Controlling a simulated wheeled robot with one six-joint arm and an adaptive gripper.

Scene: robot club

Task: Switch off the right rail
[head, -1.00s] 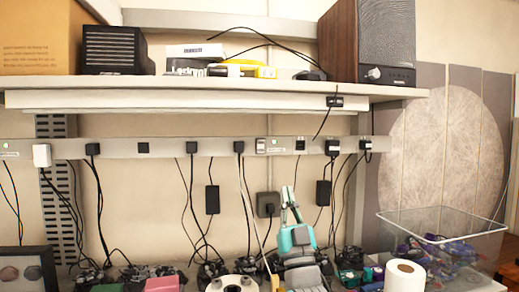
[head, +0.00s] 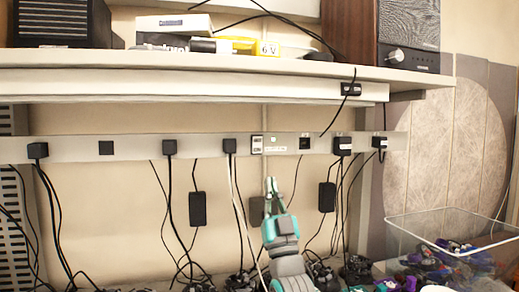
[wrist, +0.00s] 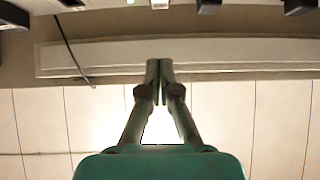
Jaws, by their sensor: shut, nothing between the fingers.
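A long grey power rail (head: 205,148) runs along the wall below the shelf. A pale switch plate with dark markings (head: 257,144) sits on it between a black plug and a dark socket. The plate also shows at the top edge of the wrist view (wrist: 159,4). I cannot tell which way the switch is set. To its right, the rail's right stretch (head: 325,145) carries a socket and two black plugs. My gripper (head: 270,184) is shut and empty, pointing up, just below and slightly right of the plate in the head picture. Its fingertips meet in the wrist view (wrist: 160,66).
The shelf (head: 230,64) overhangs the rail. A small black box (head: 350,89) hangs under it with a cable. Cables and black adapters (head: 327,197) hang below the rail. A clear bin (head: 440,235) stands at the right.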

